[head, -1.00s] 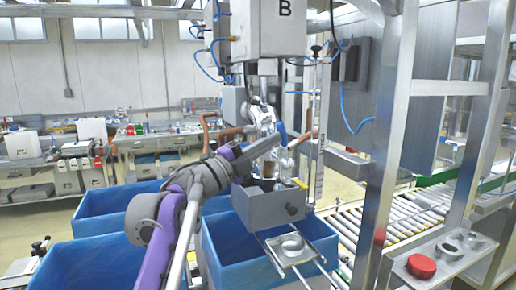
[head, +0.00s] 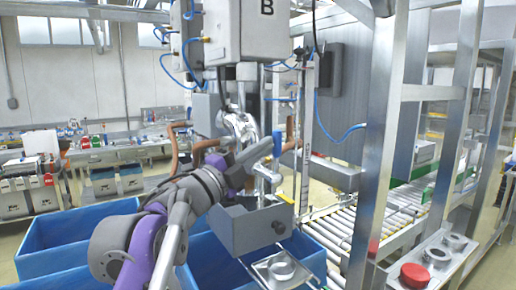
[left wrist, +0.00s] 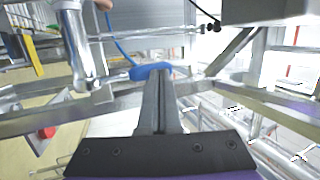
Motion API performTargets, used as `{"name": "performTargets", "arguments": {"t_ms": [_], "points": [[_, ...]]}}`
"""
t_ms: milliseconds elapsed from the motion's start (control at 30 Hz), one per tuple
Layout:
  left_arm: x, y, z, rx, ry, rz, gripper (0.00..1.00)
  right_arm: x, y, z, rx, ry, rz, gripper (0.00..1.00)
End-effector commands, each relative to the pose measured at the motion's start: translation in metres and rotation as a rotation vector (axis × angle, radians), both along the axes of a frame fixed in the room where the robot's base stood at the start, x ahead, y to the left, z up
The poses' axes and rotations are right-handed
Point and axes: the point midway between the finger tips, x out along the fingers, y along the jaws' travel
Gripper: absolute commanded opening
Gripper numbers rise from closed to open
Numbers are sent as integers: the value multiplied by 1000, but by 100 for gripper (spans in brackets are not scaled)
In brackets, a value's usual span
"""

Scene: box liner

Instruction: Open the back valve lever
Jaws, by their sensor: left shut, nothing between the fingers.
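The filling valve (head: 240,125) is a shiny metal fitting below the box marked B. A blue lever handle (head: 277,143) sticks out at its right side, and its blue end shows in the left wrist view (left wrist: 150,71). My left gripper (head: 266,148) is shut and empty, with its fingertips right at the blue handle. In the left wrist view the closed fingers (left wrist: 159,75) overlap the blue end; I cannot tell whether they touch it. My right gripper is not in view.
Blue bins (head: 80,235) stand below and left. A metal frame post (head: 383,150) and roller conveyor (head: 335,225) are at right.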

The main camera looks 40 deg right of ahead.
Motion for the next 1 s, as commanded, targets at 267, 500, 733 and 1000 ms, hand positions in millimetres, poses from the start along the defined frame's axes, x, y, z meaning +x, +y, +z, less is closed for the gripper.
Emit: {"name": "performTargets", "arguments": {"t_ms": [267,500,733,1000], "points": [[-1,10,-4,-1,1,-3,0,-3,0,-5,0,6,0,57],[2,55,-22,0,4,2,0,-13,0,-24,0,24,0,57],[4,92,-33,-1,3,2,0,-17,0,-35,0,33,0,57],[3,104,-36,-1,1,1,0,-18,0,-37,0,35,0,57]]}}
